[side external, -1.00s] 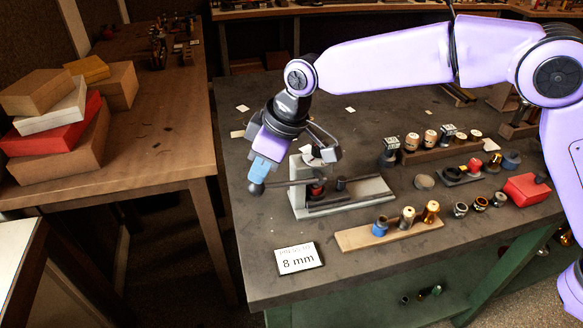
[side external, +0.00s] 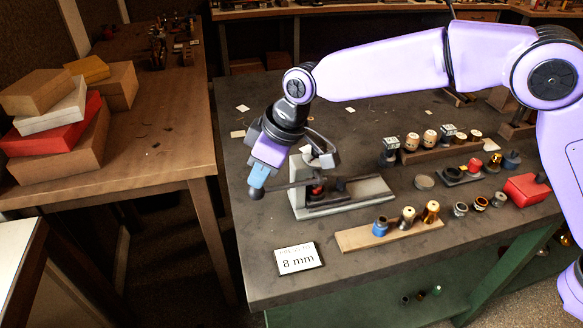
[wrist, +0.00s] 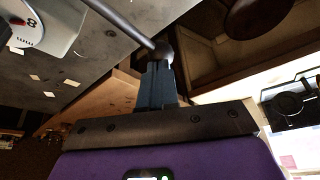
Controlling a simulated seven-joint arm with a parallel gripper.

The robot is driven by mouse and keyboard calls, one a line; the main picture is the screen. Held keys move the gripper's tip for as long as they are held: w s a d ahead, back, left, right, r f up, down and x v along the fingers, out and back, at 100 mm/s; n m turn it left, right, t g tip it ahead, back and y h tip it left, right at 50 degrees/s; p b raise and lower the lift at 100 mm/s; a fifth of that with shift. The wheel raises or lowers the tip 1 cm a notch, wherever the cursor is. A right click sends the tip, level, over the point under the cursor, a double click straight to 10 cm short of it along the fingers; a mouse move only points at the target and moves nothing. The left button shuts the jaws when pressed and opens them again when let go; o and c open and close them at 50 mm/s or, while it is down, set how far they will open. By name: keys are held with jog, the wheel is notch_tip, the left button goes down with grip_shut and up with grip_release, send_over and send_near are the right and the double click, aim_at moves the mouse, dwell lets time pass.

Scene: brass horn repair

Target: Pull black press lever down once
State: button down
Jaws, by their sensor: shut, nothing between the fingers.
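The grey press (side external: 372,190) stands near the left side of the dark bench. Its black lever (side external: 285,186) sticks out to the left, close to level, and ends in a dark ball knob (side external: 256,193). My gripper (side external: 258,183) is shut and points down, with its blue fingertips just above the knob and seemingly touching it. In the wrist view the shut fingers (wrist: 157,66) meet the ball knob (wrist: 163,50), with the lever rod running off to the upper left. My wrist hides part of the press's upper end.
An "8 mm" card (side external: 298,258) lies in front of the press. A wooden strip (side external: 365,238) with several fittings lies at the front, and a red box (side external: 526,188) sits to the right. The space left of the knob, past the bench edge, is open.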

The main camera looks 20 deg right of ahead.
jog(key=shift+d+f, duration=0.1)
jog(key=shift+f, duration=1.2)
dwell(0.8)
jog(key=shift+r, duration=0.15)
jog(key=shift+r, duration=4.65)
jog(key=s+d+f+h, duration=0.1)
jog(key=s+d+f, duration=0.1)
jog(key=s+d, duration=0.8)
jog(key=s+d+f+g+h, duration=0.1)
jog(key=s+d+f, duration=0.1)
jog(key=s+d, duration=0.8)
jog(key=s+d+f+g+h, duration=0.1)
jog(key=s+d, duration=0.9)
jog(key=d, duration=1.1)
jog(key=shift+s+d+f+n+h, duration=0.15)
jog(key=shift+s+f+n+h, duration=0.15)
jog(key=shift+f, duration=0.55)
